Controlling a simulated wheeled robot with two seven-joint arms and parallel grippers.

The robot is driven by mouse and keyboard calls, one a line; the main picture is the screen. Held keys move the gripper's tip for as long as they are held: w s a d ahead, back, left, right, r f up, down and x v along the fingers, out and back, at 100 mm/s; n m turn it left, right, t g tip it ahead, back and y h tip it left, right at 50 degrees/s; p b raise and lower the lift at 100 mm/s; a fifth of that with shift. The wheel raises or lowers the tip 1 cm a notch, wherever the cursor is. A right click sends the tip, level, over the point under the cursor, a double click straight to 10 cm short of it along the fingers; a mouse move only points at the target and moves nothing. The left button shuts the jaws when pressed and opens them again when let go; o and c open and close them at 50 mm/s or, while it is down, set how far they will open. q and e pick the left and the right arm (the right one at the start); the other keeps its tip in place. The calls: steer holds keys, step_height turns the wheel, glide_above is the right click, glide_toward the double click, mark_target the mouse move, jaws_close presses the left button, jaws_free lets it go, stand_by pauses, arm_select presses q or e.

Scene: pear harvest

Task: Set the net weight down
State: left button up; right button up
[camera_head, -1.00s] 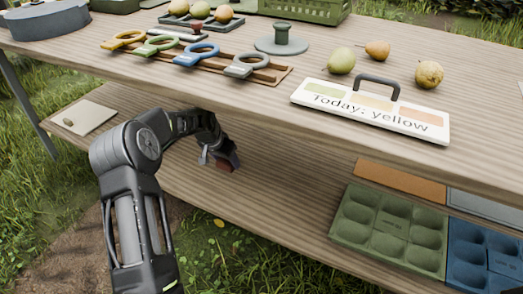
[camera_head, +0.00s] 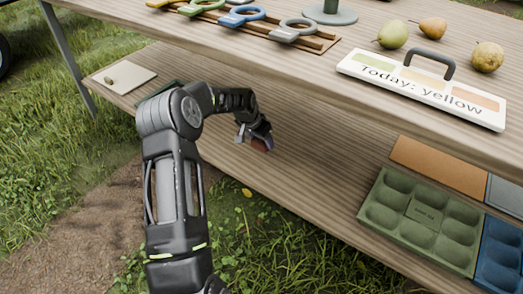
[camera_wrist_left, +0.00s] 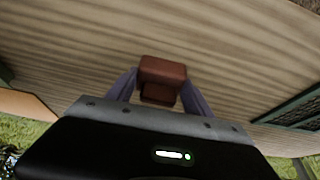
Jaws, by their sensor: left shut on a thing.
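The net weight, a small reddish-brown block (camera_wrist_left: 162,72), is between the purple-grey fingers of my left gripper (camera_wrist_left: 160,95) in the left wrist view. In the head view my left gripper (camera_head: 256,134) is over the lower wooden shelf, under the tabletop, and the block (camera_head: 259,145) shows as a small dark red patch at its tip. The gripper is shut on the block. I cannot tell whether the block touches the shelf. My right gripper is not in view.
The lower shelf (camera_head: 300,165) is bare around the gripper. Green trays (camera_head: 420,220) and blue trays (camera_head: 500,262) stand at its right, a pale board (camera_head: 124,77) at its left. The tabletop's edge overhangs, with a "Today: yellow" sign (camera_head: 420,90) and pears (camera_head: 393,34).

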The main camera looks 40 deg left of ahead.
mark_target(260, 149)
arm_select(q)
steer(key=shift+f+b, duration=1.15)
steer(key=shift+f, duration=1.35)
steer(key=o, duration=1.7)
steer(key=shift+f, duration=0.15)
steer(key=shift+s+r, duration=0.1)
steer(key=shift+r, duration=0.4)
steer(key=p+v, duration=0.4)
steer(key=v, duration=0.7)
steer(key=shift+s+r+p, duration=0.1)
steer(key=shift+r+p, duration=0.05)
steer(key=shift+p, duration=0.2)
